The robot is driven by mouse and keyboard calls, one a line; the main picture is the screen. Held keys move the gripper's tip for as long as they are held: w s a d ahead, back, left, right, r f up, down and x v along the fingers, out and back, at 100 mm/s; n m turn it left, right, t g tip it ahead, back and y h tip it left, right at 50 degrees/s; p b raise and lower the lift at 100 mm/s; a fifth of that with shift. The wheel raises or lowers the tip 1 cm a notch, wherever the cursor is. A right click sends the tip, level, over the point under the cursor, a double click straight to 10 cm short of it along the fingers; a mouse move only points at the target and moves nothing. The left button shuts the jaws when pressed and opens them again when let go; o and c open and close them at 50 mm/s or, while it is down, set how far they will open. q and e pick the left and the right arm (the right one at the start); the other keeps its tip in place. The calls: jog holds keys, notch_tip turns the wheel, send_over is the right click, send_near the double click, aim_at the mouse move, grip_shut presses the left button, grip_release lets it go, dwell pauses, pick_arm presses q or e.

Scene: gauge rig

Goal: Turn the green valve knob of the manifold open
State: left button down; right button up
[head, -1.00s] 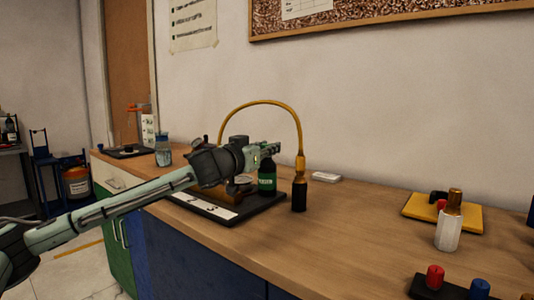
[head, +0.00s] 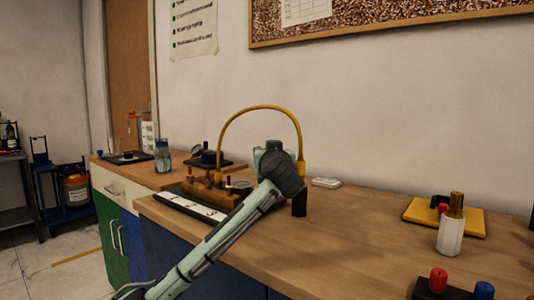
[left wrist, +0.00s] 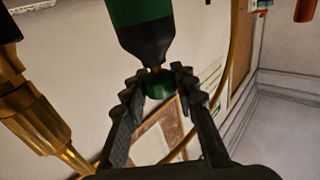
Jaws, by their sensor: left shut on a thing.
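The manifold (head: 205,188) is a row of brass parts on a dark plate with white labels on the workbench. My left arm reaches in from below, and its wrist hides the gripper and the manifold's right end in the head view. In the left wrist view, my left gripper (left wrist: 160,80) is shut on a small green knob (left wrist: 160,88), one finger on each side. A green cylinder (left wrist: 140,12) with a dark shoulder lines up with the knob. My right gripper is not in view.
A yellow hose (head: 262,107) arches over the manifold down to a dark-bodied fitting (head: 299,207). A brass fitting (left wrist: 35,115) is close at left in the wrist view. A white bottle (head: 449,236) and yellow tray (head: 470,222) stand right. The bench middle is clear.

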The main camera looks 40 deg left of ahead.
pick_arm(q)
jog(key=shift+a, duration=0.1)
dwell(0.3)
jog(key=c, duration=1.2)
grip_release()
jog(key=shift+o, duration=0.2)
jog(key=shift+s+d, duration=0.35)
jog(key=shift+d, duration=0.1)
jog(key=v, duration=1.1)
